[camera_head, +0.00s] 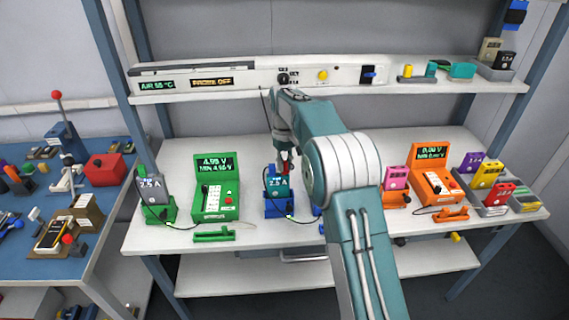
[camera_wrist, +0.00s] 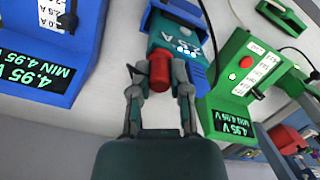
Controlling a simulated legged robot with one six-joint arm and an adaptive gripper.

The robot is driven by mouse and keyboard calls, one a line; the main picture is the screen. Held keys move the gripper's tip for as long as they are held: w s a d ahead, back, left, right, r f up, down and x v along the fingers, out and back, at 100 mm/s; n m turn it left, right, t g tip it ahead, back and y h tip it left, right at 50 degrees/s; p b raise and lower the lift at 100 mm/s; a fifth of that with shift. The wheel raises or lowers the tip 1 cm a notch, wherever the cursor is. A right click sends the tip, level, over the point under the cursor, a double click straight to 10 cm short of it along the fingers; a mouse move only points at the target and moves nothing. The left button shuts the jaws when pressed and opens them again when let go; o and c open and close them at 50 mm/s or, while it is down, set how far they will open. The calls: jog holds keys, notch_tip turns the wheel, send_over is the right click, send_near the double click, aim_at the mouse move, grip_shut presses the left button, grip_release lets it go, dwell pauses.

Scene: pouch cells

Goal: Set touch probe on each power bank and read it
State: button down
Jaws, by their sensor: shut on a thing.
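My gripper (camera_wrist: 159,88) is shut on a red cylindrical piece, apparently the touch probe (camera_wrist: 159,70). It is over the blue power bank (camera_wrist: 178,42), marked 2.5 A with lit dots, in a blue cradle (camera_head: 280,209); contact cannot be told. The blue meter (camera_wrist: 40,60) reads 4.95 V, MIN 4.95 V; my arm hides it in the head view. A grey power bank (camera_head: 150,187) marked 2.5 A stands in a green cradle beside the green meter (camera_head: 214,188), which reads 4.95 V. A pink power bank (camera_head: 395,178) stands by the orange meter (camera_head: 433,183), which reads 0.00 V.
Purple (camera_head: 471,162), yellow (camera_head: 487,174) and red (camera_head: 497,194) packs stand in grey holders at the bench's right end. A blue side table (camera_head: 90,245) holds many tools. White bench shows between stations.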

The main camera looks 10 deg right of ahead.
jog(key=shift+f, duration=0.45)
dwell(1.9)
jog(key=shift+w+r, duration=0.2)
jog(key=shift+r, duration=1.3)
jog(key=shift+w+r, duration=0.15)
jog(key=shift+r, duration=1.35)
